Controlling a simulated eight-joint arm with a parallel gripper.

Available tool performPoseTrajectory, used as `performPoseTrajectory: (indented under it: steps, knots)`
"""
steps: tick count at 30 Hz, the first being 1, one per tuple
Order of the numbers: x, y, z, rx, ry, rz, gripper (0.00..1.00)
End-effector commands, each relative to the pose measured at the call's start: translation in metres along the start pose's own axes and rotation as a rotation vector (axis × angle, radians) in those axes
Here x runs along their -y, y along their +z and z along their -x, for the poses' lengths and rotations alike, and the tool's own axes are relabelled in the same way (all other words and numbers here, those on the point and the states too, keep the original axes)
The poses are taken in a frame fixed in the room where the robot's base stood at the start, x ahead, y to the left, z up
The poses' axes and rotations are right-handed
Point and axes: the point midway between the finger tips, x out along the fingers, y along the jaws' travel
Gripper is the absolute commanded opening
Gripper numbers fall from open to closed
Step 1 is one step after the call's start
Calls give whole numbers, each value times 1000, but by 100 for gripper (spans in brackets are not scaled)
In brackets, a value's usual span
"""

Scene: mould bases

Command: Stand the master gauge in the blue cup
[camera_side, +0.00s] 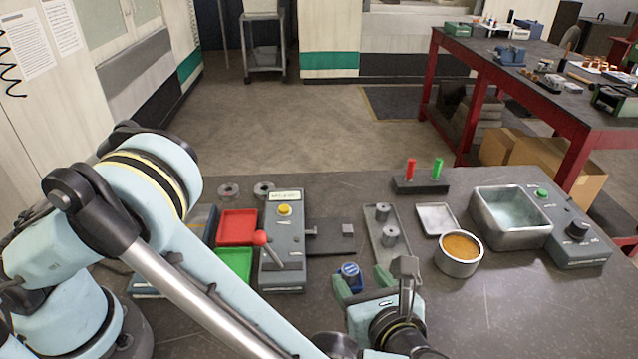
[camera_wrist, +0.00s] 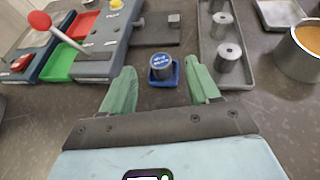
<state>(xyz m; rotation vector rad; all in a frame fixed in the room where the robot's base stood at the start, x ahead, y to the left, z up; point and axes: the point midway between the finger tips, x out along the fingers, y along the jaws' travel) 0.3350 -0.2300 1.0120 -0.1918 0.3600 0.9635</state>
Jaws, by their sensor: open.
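The master gauge (camera_wrist: 162,61) is a short grey cylinder with a blue, lettered top. In the wrist view it stands upright inside the small square blue cup (camera_wrist: 164,83), whose rim shows around its base. In the side view the gauge (camera_side: 350,269) shows as a blue top, with the cup partly hidden by a finger. My gripper (camera_wrist: 160,68) is open, with one green finger on each side of the cup and gauge and a visible gap to both. In the side view my gripper (camera_side: 363,279) is low over the table.
A grey tray (camera_side: 372,252) with plain grey cylinders lies just right of the cup. A round tin (camera_side: 459,264) of orange-brown material and a square basin (camera_side: 510,222) stand farther right. A lever box (camera_side: 283,250) and red (camera_side: 237,226) and green (camera_side: 235,262) trays are left.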

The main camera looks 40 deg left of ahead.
Motion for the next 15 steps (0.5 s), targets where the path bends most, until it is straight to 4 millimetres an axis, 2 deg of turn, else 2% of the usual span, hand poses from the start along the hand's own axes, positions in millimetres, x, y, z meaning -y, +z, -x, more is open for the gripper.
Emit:
performPoseTrajectory:
  steps: [1,3,9,15]
  knots:
    - [1,0,12,0,-5,-3,61]
    - [0,6,22,0,-1,-1,61]
    - [0,38,34,0,1,0,61]
    - [0,59,42,0,0,0,61]
